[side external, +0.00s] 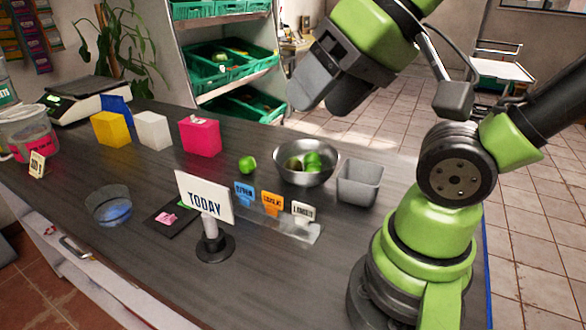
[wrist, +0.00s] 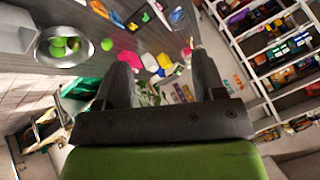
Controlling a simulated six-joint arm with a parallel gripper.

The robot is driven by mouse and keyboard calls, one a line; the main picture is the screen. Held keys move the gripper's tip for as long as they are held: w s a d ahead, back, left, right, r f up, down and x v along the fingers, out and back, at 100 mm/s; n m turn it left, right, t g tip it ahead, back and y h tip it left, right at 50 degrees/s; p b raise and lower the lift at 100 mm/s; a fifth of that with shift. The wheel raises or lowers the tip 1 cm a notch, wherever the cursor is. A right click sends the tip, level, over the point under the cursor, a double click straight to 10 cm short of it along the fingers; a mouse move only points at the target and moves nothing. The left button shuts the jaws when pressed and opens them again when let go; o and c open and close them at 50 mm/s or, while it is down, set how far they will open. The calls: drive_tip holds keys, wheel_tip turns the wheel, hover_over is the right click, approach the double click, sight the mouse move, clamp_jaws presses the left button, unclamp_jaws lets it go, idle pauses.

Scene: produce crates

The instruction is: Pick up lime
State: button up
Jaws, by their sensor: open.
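A green lime (side external: 247,164) lies on the dark table just left of a metal bowl (side external: 325,151). More green fruit (side external: 312,162) lies inside the bowl. The single lime also shows in the wrist view (wrist: 107,44), right of the bowl (wrist: 56,61). My gripper (side external: 322,98) is high above the back of the table, above and to the right of the lime. In the wrist view its two fingers (wrist: 160,75) stand wide apart with nothing held between them.
A grey square container (side external: 359,184) stands right of the bowl. Pink (side external: 200,137), white (side external: 153,131) and yellow (side external: 110,129) blocks stand at the back left. A TODAY sign (side external: 205,198) and small label cards (side external: 272,203) stand in front of the lime. Green crates (side external: 215,65) fill the shelf behind.

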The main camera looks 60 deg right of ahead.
drive_tip(key=n+g+h, duration=0.2)
drive_tip(key=n+g, duration=0.4)
hover_over(294, 159)
drive_tip(key=s, duration=0.1)
drive_tip(key=f, duration=1.9)
drive_tip(key=shift+s+d+f, duration=0.15)
drive_tip(key=shift+d+f, duration=0.05)
drive_tip(key=shift+d, duration=0.1)
drive_tip(key=f, duration=0.3)
drive_tip(key=shift+w+f, duration=0.2)
drive_tip(key=shift+f, duration=0.1)
drive_tip(key=shift+w+a+f, duration=0.1)
drive_tip(key=shift+w+f, duration=0.05)
drive_tip(key=shift+f, duration=0.85)
drive_tip(key=shift+w+a+f, duration=0.15)
drive_tip(key=shift+w+f, duration=0.05)
drive_tip(key=shift+f, duration=0.85)
drive_tip(key=shift+w+a+f, duration=0.1)
drive_tip(key=shift+w+f, duration=0.05)
drive_tip(key=shift+f, duration=0.85)
drive_tip(key=c, duration=0.7)
